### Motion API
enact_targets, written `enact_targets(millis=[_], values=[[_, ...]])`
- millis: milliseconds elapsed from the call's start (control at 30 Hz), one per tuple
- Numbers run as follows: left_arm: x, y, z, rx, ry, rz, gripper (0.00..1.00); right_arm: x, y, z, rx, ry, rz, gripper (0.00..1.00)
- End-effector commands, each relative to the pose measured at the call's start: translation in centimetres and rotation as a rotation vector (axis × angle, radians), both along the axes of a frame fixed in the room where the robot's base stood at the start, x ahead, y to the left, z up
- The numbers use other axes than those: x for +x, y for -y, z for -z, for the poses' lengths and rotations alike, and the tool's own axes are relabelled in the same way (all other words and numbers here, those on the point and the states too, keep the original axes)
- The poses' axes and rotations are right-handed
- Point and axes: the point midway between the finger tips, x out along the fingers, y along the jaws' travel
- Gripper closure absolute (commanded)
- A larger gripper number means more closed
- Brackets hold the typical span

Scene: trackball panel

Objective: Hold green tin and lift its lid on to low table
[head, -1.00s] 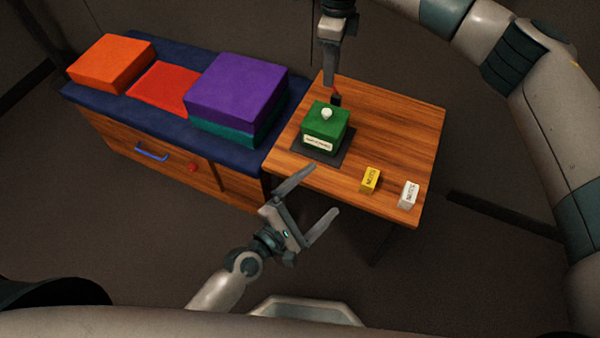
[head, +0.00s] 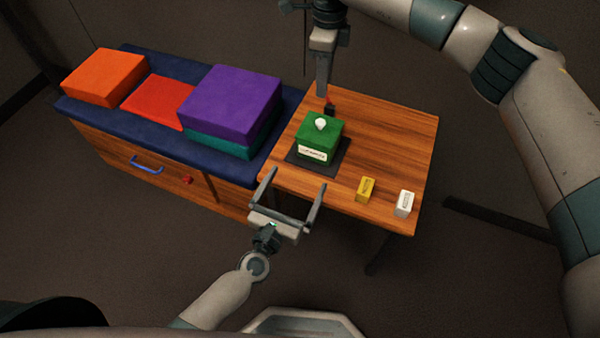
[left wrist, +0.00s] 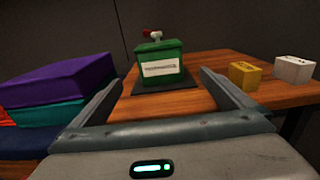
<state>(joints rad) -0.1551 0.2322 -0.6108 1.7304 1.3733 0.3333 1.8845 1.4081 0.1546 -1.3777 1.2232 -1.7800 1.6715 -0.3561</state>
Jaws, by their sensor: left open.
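The green tin (head: 318,141), a box with a white label and a white knob (head: 320,124) on its lid, stands on a dark mat (head: 335,158) on the wooden low table (head: 395,130). The lid looks seated. My left gripper (head: 296,180) is open and empty at the table's front edge, in front of the tin and apart from it. In the left wrist view the tin (left wrist: 160,67) shows straight ahead between the fingers. My right gripper (head: 321,92) points down just behind the tin, seen edge-on, so its finger gap is hidden.
A yellow block (head: 366,189) and a white block (head: 404,203) stand at the table's front right. To the left, a blue-topped bench (head: 85,112) bears orange (head: 105,77), red (head: 153,103) and purple (head: 232,100) cushions. The table's right back is clear.

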Motion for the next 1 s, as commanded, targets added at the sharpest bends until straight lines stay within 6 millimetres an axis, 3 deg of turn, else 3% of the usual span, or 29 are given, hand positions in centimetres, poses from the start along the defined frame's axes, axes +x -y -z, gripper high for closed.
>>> enact_targets(millis=[367, 1000], values=[[2.7, 0.9, -0.1, -0.001, 0.002, 0.000, 0.00, 0.0, 0.0, 0.0, 0.000, 0.000, 0.000, 0.69], [12.5, 4.1, -0.1, 0.003, 0.002, 0.002, 0.00, 0.0, 0.0, 0.0, 0.000, 0.000, 0.000, 0.69]])
